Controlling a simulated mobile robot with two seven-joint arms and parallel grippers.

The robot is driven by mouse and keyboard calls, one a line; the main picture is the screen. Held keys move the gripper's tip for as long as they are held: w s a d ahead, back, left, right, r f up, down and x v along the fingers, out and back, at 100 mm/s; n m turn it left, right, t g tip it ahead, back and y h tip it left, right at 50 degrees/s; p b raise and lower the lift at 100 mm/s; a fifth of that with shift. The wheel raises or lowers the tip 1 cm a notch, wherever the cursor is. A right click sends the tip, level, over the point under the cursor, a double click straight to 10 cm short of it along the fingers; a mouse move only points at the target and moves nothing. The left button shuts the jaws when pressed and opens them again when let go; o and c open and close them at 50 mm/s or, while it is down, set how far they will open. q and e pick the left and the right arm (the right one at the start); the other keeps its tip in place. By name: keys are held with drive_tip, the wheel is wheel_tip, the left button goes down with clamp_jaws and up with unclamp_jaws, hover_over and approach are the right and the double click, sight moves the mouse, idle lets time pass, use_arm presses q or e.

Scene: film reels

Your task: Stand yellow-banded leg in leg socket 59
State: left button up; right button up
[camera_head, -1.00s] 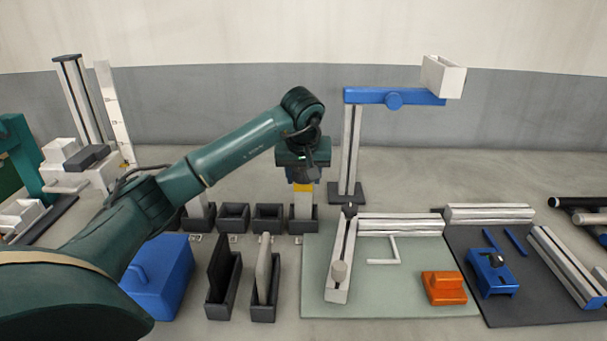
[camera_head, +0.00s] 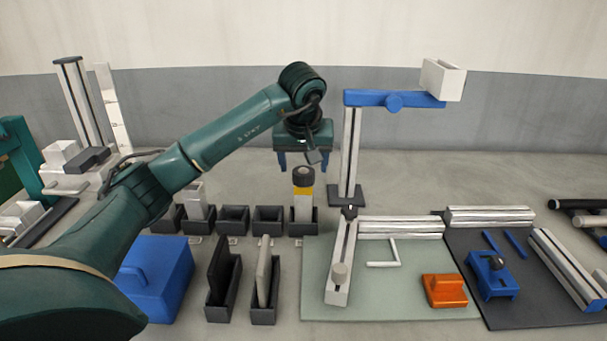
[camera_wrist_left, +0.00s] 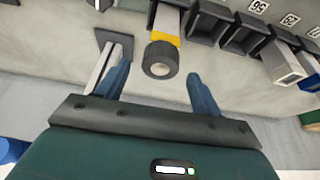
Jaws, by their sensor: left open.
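The yellow-banded leg (camera_head: 303,201) stands upright in the rightmost dark socket (camera_head: 316,223) of the back row. It has a pale shaft, a yellow band and a dark round cap on top. In the left wrist view the leg's cap (camera_wrist_left: 160,59) shows ahead of the fingers, between their lines. My left gripper (camera_head: 297,168) is open and empty, with its blue fingers pointing down just above and behind the cap, apart from it. The left wrist view also shows the open fingers (camera_wrist_left: 157,78). The right gripper is not in view.
Empty sockets (camera_head: 233,219) stand left of the leg, and another pale leg (camera_head: 195,203) stands farther left. A post with a blue arm (camera_head: 393,98) rises close on the right. A blue box (camera_head: 160,275) and two slotted holders (camera_head: 264,308) are in front.

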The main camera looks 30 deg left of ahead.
use_arm(q)
drive_tip(key=v, duration=0.6)
drive_tip(key=shift+r, duration=0.35)
drive_tip(key=shift+s, duration=0.15)
